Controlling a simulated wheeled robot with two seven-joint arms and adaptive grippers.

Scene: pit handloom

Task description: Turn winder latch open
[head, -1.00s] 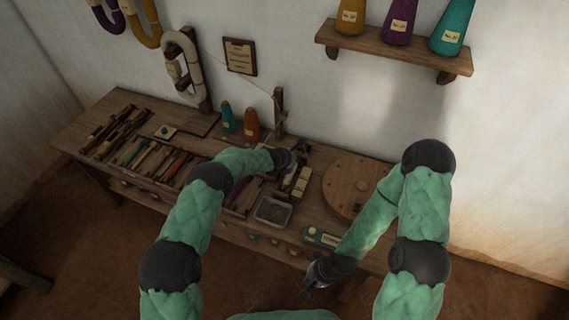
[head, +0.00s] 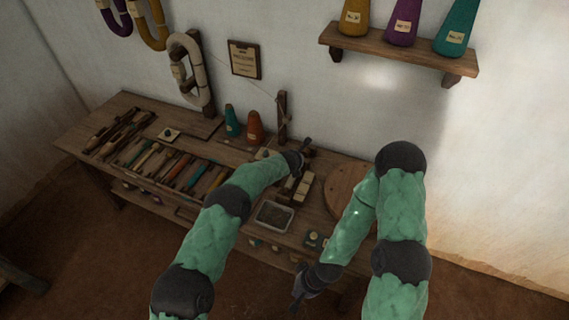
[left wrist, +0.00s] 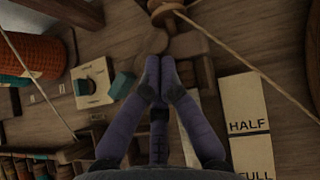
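My left gripper (head: 304,147) reaches over the bench by the wooden post at the winder. In the left wrist view its purple fingers (left wrist: 158,82) are together at the tips, and nothing shows between them. Just beyond the tips lie a round wooden piece (left wrist: 152,40) and small wooden blocks (left wrist: 188,45). A wooden spool (left wrist: 167,10) with a cord is farther up. I cannot tell which part is the winder latch; the fingers may hide it. My right gripper (head: 297,298) hangs low in front of the bench, small and dark, its fingers unclear.
A pale plate with a teal block (left wrist: 93,84) lies left of the fingers; a HALF/FULL card (left wrist: 245,112) lies right. A metal tray (head: 274,215), a round wooden board (head: 345,184), orange (head: 255,128) and teal (head: 231,122) cones and several tools stand on the bench (head: 125,102).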

